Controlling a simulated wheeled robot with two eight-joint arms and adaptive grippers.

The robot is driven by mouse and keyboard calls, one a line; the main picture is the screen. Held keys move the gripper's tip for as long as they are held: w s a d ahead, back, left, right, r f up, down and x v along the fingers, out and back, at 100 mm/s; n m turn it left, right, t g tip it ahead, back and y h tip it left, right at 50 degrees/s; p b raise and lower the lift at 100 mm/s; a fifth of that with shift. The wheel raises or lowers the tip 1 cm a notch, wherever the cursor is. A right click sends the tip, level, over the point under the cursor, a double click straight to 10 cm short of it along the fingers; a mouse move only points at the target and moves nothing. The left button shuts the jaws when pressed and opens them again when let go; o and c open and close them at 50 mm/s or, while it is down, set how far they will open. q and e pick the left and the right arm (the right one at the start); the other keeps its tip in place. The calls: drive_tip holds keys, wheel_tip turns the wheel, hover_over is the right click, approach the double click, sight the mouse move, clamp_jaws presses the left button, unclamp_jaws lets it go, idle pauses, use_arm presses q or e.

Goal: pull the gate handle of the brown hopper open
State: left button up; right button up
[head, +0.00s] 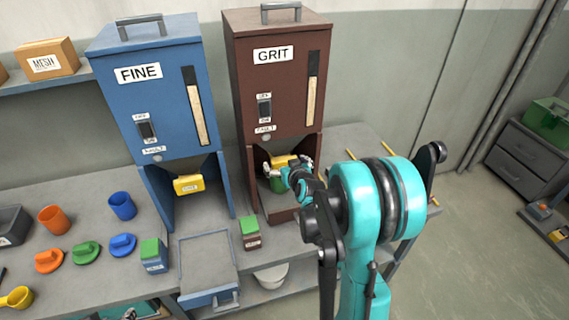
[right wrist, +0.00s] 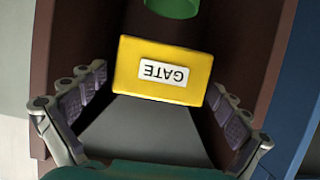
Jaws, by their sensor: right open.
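The brown hopper (head: 236,92), labelled GRIT, stands at the back of the bench. Its yellow gate handle (head: 283,160) sits below the hopper body, partly hidden by my right gripper (head: 287,168). In the right wrist view, the yellow handle (right wrist: 163,70) shows a white GATE label upside down. My right gripper (right wrist: 160,90) is open, with one finger on each side of the handle. Gaps show between the fingers and the handle, so it does not appear gripped. My left gripper is not in view.
A blue hopper (head: 150,95) labelled FINE, with its own yellow handle (head: 188,184), stands to the left. A green item (right wrist: 172,7) shows beyond the brown hopper's handle. Small blocks, cups and a grey tray (head: 207,262) occupy the front of the bench.

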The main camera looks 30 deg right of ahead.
drive_tip(key=c, duration=1.7)
drive_tip(key=shift+s+a+f, duration=0.1)
drive_tip(key=shift+s+a, duration=0.1)
drive_tip(key=shift+s, duration=0.6)
drive_tip(key=shift+s+a+r, duration=0.1)
drive_tip(key=shift+s+a, duration=0.1)
drive_tip(key=shift+s, duration=0.6)
drive_tip(key=shift+s+a+f, duration=0.1)
drive_tip(key=shift+s+a, duration=0.1)
drive_tip(key=shift+s, duration=0.6)
drive_tip(key=o, duration=1.7)
drive_tip(key=shift+s, duration=0.15)
drive_tip(key=v, duration=1.2)
